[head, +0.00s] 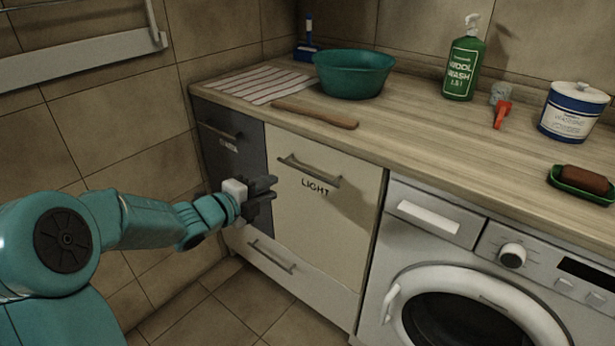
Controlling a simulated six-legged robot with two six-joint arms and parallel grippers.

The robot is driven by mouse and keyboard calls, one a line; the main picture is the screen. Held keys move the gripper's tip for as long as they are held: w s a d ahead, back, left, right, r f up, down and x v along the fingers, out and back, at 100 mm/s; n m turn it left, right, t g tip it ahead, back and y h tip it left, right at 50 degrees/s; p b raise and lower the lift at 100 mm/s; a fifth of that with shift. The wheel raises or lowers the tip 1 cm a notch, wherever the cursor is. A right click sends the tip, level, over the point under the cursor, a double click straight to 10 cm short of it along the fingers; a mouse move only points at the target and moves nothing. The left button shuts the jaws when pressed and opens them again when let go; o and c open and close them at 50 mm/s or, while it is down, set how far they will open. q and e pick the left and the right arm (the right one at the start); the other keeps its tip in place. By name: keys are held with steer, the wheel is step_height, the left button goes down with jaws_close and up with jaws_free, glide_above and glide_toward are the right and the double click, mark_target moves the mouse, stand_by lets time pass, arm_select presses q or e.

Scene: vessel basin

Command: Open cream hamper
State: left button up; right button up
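The cream hamper (335,235) is a cabinet front marked "LIGHT" under the counter, left of the washing machine. It looks closed, its face in line with the fronts beside it. Its metal bar handle (309,171) runs across near its top edge. My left gripper (274,188) is in front of the hamper's left side, left of and slightly below the handle. Its dark fingers are apart with nothing between them. I cannot tell how far it is from the front. My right gripper is not in view.
A dark hamper (228,160) stands left of the cream one, with a low drawer (290,284) below. The washing machine (430,270) is at right. On the counter (420,125) are a teal basin (354,76), a wooden stick (315,117), a green bottle (464,68) and a tin (572,112).

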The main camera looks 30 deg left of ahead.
mark_target(305, 172)
arm_select(q)
steer(key=x, duration=1.4)
steer(key=shift+w+f, duration=0.15)
steer(key=shift+w, duration=0.05)
jaws_close()
